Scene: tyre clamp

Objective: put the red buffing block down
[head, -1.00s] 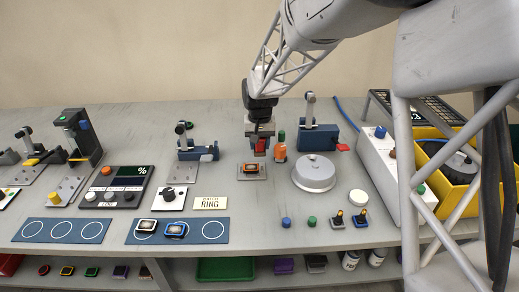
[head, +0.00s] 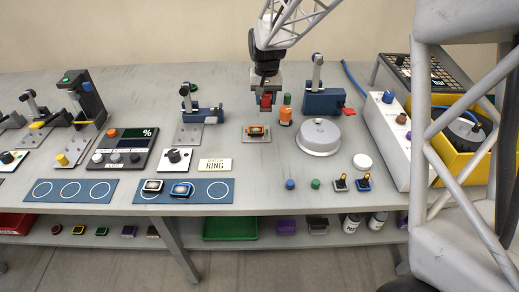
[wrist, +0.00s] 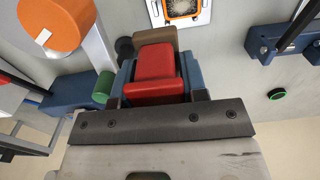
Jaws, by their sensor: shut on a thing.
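The red buffing block (head: 266,98) is held between the fingers of my gripper (head: 266,101), at the back middle of the bench. In the wrist view the red block (wrist: 155,76) sits between two blue-grey fingers (wrist: 154,92), with a brown part at its far end. Whether its underside touches anything is hidden. An orange watch on a metal plate (head: 246,138) lies in front of my gripper. An orange cylinder (head: 286,117) stands just to its right, with a green cylinder (head: 287,99) behind.
A blue clamp (head: 324,100) stands to the right, behind a round grey lid (head: 318,136). Another blue clamp (head: 203,114) stands to the left. A "RING" sign (head: 215,165) and a blue mat (head: 220,198) lie nearer the front. Some bare bench lies between the left clamp and my gripper.

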